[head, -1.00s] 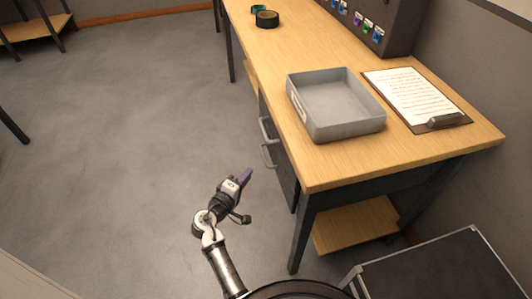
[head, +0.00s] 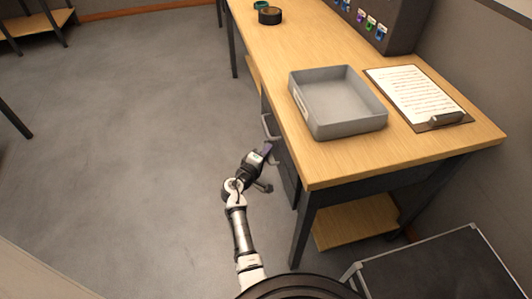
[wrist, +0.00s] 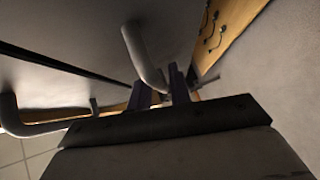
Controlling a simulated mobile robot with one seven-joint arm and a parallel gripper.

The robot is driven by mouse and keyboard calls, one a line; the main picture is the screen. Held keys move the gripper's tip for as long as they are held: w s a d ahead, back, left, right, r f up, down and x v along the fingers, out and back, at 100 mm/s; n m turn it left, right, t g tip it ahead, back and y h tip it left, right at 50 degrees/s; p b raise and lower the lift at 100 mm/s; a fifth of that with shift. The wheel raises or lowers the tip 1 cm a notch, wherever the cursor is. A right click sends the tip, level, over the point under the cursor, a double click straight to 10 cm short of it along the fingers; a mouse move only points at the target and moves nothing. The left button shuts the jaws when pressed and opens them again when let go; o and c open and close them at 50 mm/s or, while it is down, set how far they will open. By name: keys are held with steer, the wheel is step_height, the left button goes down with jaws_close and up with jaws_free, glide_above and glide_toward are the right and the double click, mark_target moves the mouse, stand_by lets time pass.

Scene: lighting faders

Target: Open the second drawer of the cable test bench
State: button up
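The cable test bench (head: 330,163) has a wooden top and a dark drawer unit (head: 286,172) on its left side. The upper drawer's grey handle (head: 267,127) shows in the head view. My gripper (head: 267,150) is at the handle below it and mostly covers that handle there. In the wrist view, a grey bar handle (wrist: 142,52) reaches down to my two dark fingers (wrist: 160,90), which stand apart with its end between them. I cannot tell whether they touch it. Another handle (wrist: 40,129) is at the left. The drawers look shut.
A grey tray (head: 350,128) and a clipboard (head: 412,92) lie on the bench top, with tape rolls (head: 270,16) farther back. A dark low table or cart (head: 435,270) stands at the lower right. The floor left of the bench is clear.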

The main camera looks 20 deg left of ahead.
jaws_close()
steer(key=shift+a, duration=0.1)
steer(key=s+a+b, duration=0.5)
steer(key=s+a, duration=0.3)
steer(key=a, duration=0.5)
steer(key=s+a+b, duration=0.5)
steer(key=s+a, duration=0.4)
steer(key=a, duration=0.3)
steer(key=shift+s+a, duration=0.3)
steer(key=shift+a, duration=0.05)
jaws_free()
steer(key=v, duration=1.3)
steer(key=shift+s, duration=0.35)
steer(key=shift+a, duration=0.1)
